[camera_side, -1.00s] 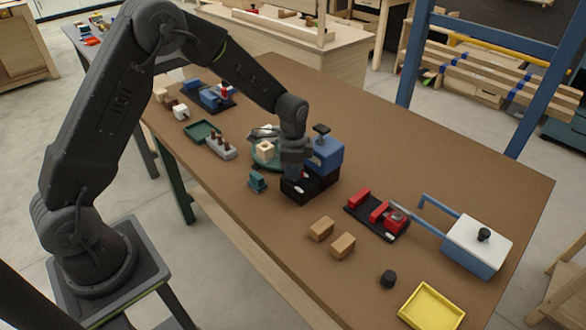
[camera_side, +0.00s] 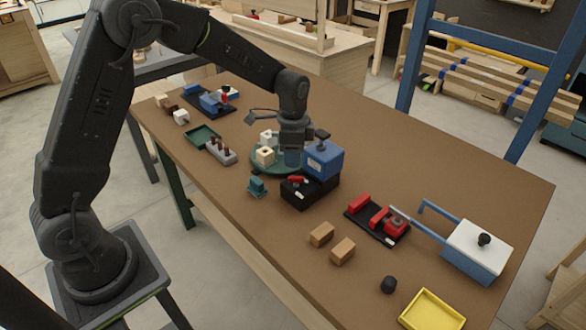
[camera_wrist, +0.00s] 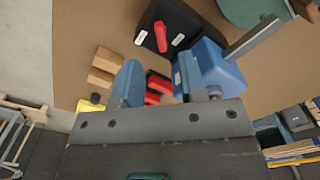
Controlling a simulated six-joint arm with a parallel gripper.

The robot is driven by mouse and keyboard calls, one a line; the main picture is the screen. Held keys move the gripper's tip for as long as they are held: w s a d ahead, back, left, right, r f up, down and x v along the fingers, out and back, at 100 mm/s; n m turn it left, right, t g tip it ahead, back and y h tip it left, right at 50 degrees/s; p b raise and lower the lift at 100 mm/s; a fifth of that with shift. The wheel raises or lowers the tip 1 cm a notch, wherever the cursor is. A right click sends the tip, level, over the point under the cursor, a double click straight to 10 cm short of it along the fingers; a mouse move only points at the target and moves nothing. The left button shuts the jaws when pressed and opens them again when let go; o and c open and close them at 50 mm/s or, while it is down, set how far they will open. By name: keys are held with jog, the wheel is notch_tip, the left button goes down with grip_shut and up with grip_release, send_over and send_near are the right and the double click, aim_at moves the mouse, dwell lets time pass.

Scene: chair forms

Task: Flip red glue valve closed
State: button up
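The red valve handle (camera_side: 297,179) sits on top of a black block (camera_side: 318,190) in front of the blue box (camera_side: 325,158). In the wrist view the red handle (camera_wrist: 161,37) lies on the black block (camera_wrist: 180,18), beyond my fingertips. In the side view my gripper (camera_side: 292,158) is raised just behind the handle, beside the blue box, apart from the handle. I cannot tell whether the valve is open or closed.
A green round plate (camera_side: 262,168) with pale blocks stands left of the gripper. A small teal piece (camera_side: 257,186) lies in front. Right are a black tray with red parts (camera_side: 378,220), wooden blocks (camera_side: 343,250) and a yellow tray (camera_side: 432,309).

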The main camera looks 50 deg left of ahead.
aim_at(293, 176)
notch_tip(293, 176, up, 7)
dwell(0.3)
jog(key=shift+r, duration=0.1)
